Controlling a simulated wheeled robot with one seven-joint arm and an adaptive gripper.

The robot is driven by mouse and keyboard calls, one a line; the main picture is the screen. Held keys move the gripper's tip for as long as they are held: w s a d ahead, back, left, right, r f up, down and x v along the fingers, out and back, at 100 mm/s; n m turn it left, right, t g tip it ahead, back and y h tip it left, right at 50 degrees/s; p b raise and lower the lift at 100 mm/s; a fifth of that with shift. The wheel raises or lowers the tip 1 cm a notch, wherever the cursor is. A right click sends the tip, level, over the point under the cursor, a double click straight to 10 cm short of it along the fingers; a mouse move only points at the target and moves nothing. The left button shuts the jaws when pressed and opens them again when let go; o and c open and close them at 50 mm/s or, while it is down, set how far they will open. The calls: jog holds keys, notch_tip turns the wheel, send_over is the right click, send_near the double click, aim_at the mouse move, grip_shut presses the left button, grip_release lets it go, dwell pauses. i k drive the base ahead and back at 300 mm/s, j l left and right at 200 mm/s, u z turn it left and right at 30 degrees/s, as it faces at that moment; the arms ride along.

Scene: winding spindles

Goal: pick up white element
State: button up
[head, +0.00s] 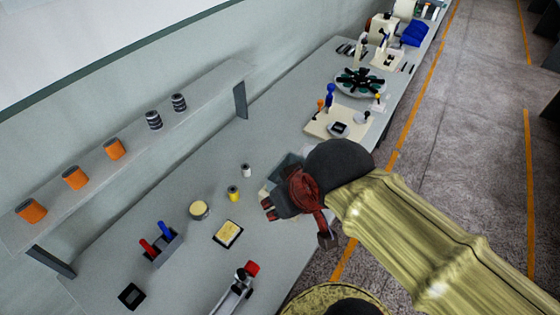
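A small white element (246,170) with a dark top stands upright on the grey workbench (190,260), near the bench's middle. My gripper (268,208) is over the bench, to the right of and nearer than the white element, and apart from it. Its dark fingers point left. I cannot tell from this view how far the fingers are apart. The gripper and arm hide part of the bench behind them.
A yellow spool (233,193), a round tan-topped piece (199,209) and a black-framed tan pad (228,234) are close by. A holder with red and blue handles (162,246) stands left. A wall shelf (130,152) carries orange and striped spools. A cream board (340,122) lies right.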

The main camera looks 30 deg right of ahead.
aim_at(246, 170)
jog(key=z, duration=0.15)
jog(key=i+l+z, duration=0.4)
jog(key=l+z, duration=0.2)
jog(key=l, duration=0.1)
